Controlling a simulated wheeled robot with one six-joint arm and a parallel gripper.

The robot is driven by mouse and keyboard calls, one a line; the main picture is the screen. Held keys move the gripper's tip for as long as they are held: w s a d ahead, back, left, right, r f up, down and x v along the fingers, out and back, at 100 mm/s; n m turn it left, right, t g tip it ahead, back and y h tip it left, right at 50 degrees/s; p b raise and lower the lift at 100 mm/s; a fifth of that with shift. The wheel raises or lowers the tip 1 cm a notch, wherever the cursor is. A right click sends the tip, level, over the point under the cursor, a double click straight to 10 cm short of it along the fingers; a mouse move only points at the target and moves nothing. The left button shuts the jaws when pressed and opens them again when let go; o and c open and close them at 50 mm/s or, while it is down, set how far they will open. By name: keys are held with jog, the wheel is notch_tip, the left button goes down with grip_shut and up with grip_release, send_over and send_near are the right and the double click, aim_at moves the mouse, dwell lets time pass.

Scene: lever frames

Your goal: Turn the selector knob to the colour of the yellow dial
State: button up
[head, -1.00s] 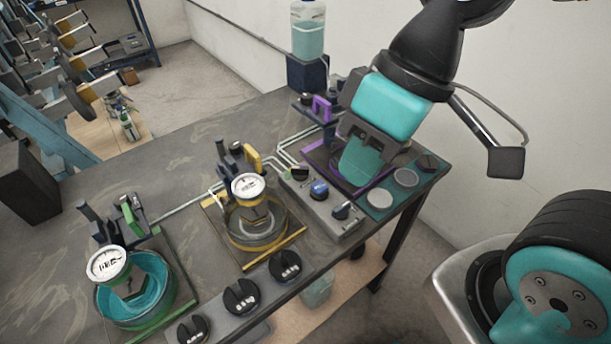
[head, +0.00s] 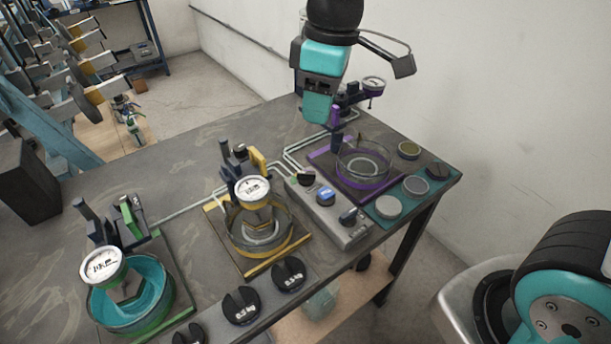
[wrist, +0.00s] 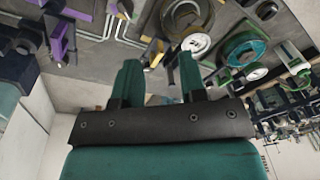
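The yellow dial (head: 252,189) has a white face with dark marks, too small to read. It stands over a glass dish on the yellow-framed station, mid-table. A grey control box (head: 340,228) to its right carries a dark knob (head: 306,176), a blue-topped knob (head: 325,195) and another dark knob (head: 349,216). I cannot tell which is the selector knob or where it points. My gripper (head: 320,118) is above the back of the purple station, apart from the box. In the wrist view its two green fingers (wrist: 158,66) are apart with nothing between them.
The purple station (head: 370,190) has a glass dish, a purple lever and a raised dial near my gripper. A green station (head: 150,310) stands front left. Black weights (head: 241,306) line the front edge. A teal plate (head: 440,182) with discs sits right. Bare tabletop lies left.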

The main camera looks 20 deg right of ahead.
aim_at(304, 172)
jog(key=w+f+n+h, duration=0.1)
jog(key=w+f+n, duration=0.1)
jog(key=w+f, duration=0.45)
jog(key=f, duration=0.5)
jog(key=w+f+p, duration=0.1)
jog(key=f, duration=0.9)
jog(key=shift+w+p, duration=0.3)
grip_shut()
